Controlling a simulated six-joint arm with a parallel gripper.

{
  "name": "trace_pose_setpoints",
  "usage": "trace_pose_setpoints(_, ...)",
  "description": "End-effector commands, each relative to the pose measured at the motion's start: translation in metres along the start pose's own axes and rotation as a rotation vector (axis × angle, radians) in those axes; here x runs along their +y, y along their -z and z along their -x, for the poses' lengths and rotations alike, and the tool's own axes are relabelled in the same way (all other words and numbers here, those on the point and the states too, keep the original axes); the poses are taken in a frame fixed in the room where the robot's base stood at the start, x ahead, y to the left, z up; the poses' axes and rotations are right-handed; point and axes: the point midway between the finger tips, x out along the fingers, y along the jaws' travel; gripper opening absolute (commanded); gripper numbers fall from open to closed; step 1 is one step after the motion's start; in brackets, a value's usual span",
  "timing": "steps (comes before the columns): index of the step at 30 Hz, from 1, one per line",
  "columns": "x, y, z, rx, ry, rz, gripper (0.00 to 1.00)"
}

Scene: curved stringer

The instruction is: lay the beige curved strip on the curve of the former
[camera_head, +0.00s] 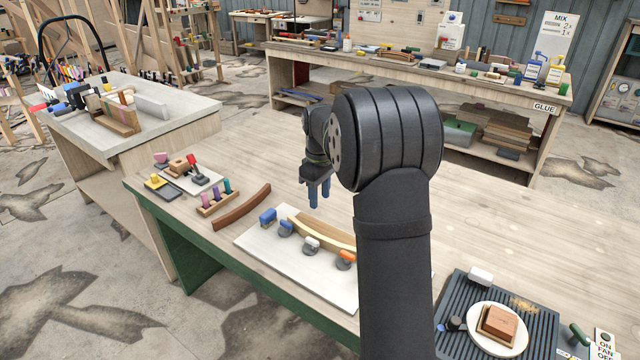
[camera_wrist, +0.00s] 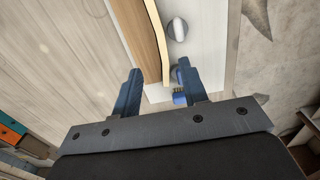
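The beige curved strip (camera_head: 318,237) lies along the front curved edge of the tan former (camera_head: 325,226) on a white board (camera_head: 275,252). In the wrist view the strip (camera_wrist: 157,43) runs close along the edge of the brown-topped former (camera_wrist: 143,30); I cannot tell whether they touch everywhere. My gripper (camera_head: 319,193) is above the former's left part in the head view. In the wrist view my gripper (camera_wrist: 158,85) is open, its fingers wide apart, with the strip's near end seen between them. My arm hides the right end of the former and strip.
Clamps with blue (camera_head: 267,216), white (camera_head: 311,243) and orange (camera_head: 346,258) tops stand along the strip's front side. A dark brown curved piece (camera_head: 241,208) lies left of the board. A black ribbed mat (camera_head: 460,290) with a plate is at right.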

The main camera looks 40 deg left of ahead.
Motion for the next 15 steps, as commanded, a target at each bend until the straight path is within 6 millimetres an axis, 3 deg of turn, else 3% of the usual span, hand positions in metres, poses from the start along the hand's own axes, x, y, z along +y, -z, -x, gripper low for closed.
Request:
trace_pose_setpoints(6,0.001,0.0,0.029,0.001,-0.002,0.0,0.4)
trace_pose_setpoints(15,0.001,0.0,0.034,0.0,-0.002,-0.001,0.4)
